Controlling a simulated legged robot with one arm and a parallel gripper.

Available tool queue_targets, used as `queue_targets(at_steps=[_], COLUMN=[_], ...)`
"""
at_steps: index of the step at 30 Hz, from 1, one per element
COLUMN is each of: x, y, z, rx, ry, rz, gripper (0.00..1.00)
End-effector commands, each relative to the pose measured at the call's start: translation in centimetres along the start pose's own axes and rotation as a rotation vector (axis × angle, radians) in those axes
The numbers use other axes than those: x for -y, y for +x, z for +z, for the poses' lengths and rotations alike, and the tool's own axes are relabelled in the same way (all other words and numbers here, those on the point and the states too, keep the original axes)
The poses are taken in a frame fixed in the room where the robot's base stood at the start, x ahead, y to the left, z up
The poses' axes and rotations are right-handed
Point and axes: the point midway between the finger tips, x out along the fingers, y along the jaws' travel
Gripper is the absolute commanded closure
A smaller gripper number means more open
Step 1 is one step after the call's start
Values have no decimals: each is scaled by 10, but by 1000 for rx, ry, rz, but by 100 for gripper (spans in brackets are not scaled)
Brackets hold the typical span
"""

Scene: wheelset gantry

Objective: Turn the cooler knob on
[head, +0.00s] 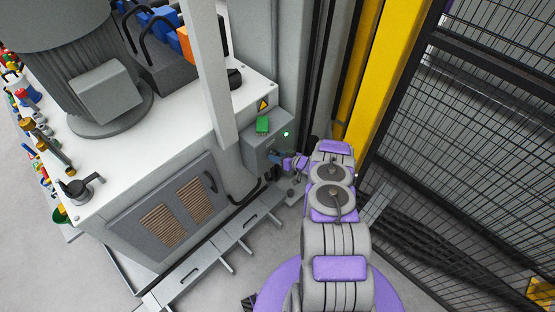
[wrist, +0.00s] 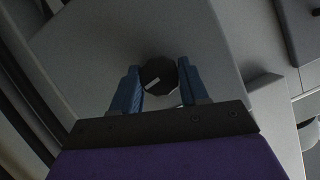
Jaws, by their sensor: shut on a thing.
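The cooler knob (wrist: 159,76) is a round black knob with a short white mark, on the face of a grey box. In the wrist view it sits between the two blue fingers of my gripper (wrist: 158,88), which is shut on it. The white mark points toward the lower left in that view. In the head view my gripper (head: 278,160) is at the front of the grey control box (head: 258,148), and the knob is hidden there.
A white-topped machine cabinet (head: 140,130) with a large grey motor stands left of the box. A yellow post (head: 375,75) and black mesh fence (head: 470,130) stand to the right. A low metal rail (head: 215,255) runs along the floor before the cabinet.

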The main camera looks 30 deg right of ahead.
Motion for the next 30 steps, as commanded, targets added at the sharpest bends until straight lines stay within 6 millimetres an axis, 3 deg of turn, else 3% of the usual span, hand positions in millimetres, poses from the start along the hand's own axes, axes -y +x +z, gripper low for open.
queue_targets(at_steps=[9,24,25,30], x=[-4,-5,-5,-4], y=[-1,-1,-1,-1], z=[0,-1,-1,-1], rx=[2,2,2,2], ry=[117,141,141,140], rz=[-41,-49,-49,-51], gripper=[86,86,55,39])
